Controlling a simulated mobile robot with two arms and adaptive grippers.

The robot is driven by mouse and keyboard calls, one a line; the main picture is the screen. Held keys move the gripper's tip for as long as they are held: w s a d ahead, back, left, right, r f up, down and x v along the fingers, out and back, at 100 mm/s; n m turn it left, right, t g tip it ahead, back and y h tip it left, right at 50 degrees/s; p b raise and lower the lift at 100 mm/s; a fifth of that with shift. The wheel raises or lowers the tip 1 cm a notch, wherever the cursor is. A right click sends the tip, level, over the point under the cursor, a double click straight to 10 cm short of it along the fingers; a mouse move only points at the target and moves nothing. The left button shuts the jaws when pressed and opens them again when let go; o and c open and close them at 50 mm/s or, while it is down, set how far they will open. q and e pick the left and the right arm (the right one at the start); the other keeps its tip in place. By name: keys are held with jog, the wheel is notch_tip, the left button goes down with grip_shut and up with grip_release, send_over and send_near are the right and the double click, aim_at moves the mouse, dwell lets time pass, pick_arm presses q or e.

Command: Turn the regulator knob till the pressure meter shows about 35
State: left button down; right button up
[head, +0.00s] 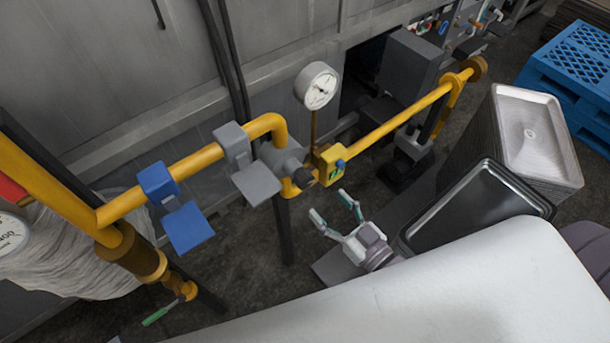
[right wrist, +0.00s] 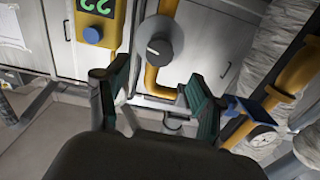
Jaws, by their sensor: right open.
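The round white pressure meter (head: 316,86) stands on a thin stem above the yellow pipe in the head view; its needle is too small to read. The dark regulator knob (head: 303,177) sits below it on the pipe. In the right wrist view the round grey knob (right wrist: 160,48) faces me, with a light mark on its face. My right gripper (head: 329,206) is open and empty, below and right of the knob. Its fingers (right wrist: 157,92) are apart on either side, short of the knob and not touching it. My left gripper is not in view.
Beside the knob is a yellow box (right wrist: 108,38) with a blue button and green digits that look like 22. Blue (head: 188,227) and grey (head: 256,184) valve handles are on the pipe to the left. Stacked trays (head: 568,172) and a blue pallet (head: 570,62) stand right.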

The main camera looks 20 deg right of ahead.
aim_at(308, 184)
jog(key=p+x, duration=0.1)
jog(key=x, duration=0.7)
jog(key=shift+w+a+f, duration=0.1)
jog(key=shift+w+a, duration=0.05)
jog(key=shift+w, duration=0.25)
jog(key=shift+c, duration=1.1)
jog(key=c, duration=0.9)
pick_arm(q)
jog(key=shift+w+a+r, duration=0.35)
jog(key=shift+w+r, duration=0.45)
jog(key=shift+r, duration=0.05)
